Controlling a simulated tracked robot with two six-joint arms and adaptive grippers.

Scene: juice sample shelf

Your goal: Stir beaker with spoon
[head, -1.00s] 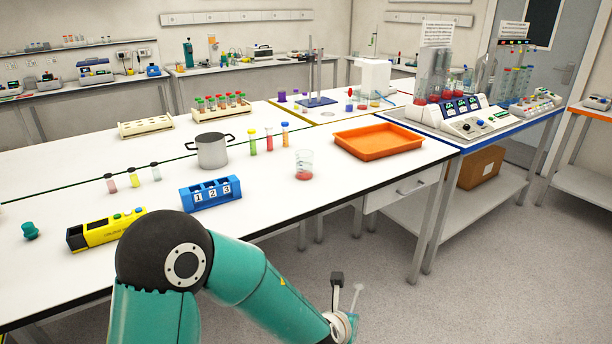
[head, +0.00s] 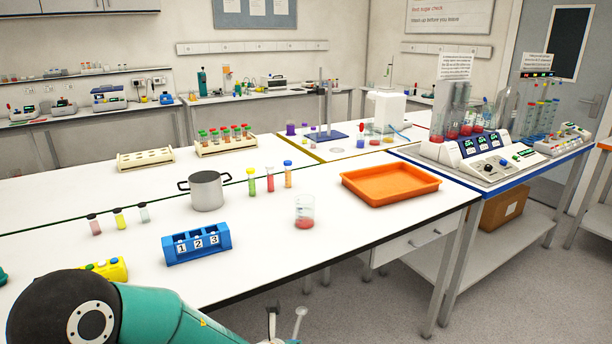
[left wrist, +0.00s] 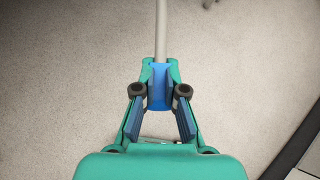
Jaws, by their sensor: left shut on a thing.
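A glass beaker (head: 304,212) with red liquid at the bottom stands upright near the table's front edge in the head view. My left gripper (left wrist: 159,92) is shut on the blue handle of a spoon (left wrist: 160,30) in the left wrist view, with the grey shaft pointing away from me. In the head view the spoon (head: 300,318) and my left gripper (head: 274,325) show at the bottom edge, over the floor in front of the table and apart from the beaker. Most of the gripper is cut off there. My right gripper is not in view.
A blue numbered holder (head: 196,244), a metal pot (head: 206,190), several coloured tubes and an orange tray (head: 390,184) stand around the beaker. A tube rack (head: 225,143) is further back. The white table (head: 262,275) is bare in front of the beaker.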

